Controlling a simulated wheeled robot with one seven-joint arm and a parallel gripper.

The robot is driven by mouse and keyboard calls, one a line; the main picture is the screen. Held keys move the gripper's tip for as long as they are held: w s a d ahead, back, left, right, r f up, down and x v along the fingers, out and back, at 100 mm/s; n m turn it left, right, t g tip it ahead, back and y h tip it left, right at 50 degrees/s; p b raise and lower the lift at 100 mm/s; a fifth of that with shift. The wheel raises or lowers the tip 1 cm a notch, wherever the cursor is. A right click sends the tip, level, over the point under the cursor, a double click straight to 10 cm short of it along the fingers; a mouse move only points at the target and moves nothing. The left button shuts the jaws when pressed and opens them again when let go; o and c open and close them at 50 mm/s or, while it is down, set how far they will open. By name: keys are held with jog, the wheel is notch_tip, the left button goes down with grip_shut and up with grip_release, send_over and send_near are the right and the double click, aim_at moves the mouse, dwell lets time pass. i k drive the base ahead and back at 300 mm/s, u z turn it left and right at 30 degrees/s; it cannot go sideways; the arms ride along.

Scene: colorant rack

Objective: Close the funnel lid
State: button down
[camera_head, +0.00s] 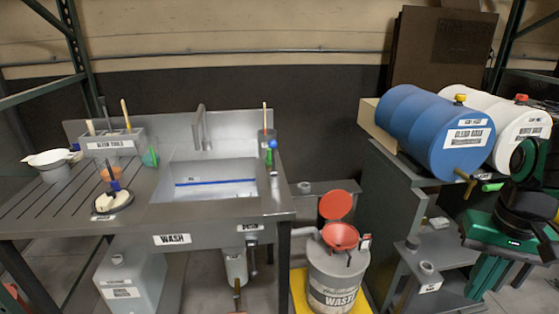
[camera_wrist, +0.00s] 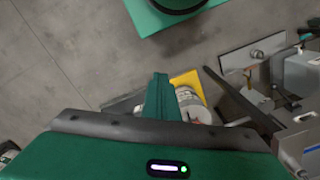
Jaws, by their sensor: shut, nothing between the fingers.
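The funnel lid (camera_head: 336,205) is a red disc, standing raised and open at the back of the red funnel (camera_head: 340,236). The drum (camera_wrist: 188,97) shows there just right of the fingers, partly hidden by my gripper. In the head view my arm is at the far right, well away from the lid. I cannot make out the lid in the wrist view.
A yellow mat (camera_head: 300,290) lies under the drum. The steel sink bench (camera_head: 130,222) stands to the left. A stepped grey stand (camera_head: 385,205) with a blue barrel (camera_head: 425,125) and a white barrel (camera_head: 510,118) stands right of the drum. Open floor (camera_wrist: 60,60) shows in the wrist view.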

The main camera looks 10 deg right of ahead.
aim_at(337, 204)
jog(key=z, duration=0.05)
jog(key=i, duration=1.35)
jog(key=u, duration=0.05)
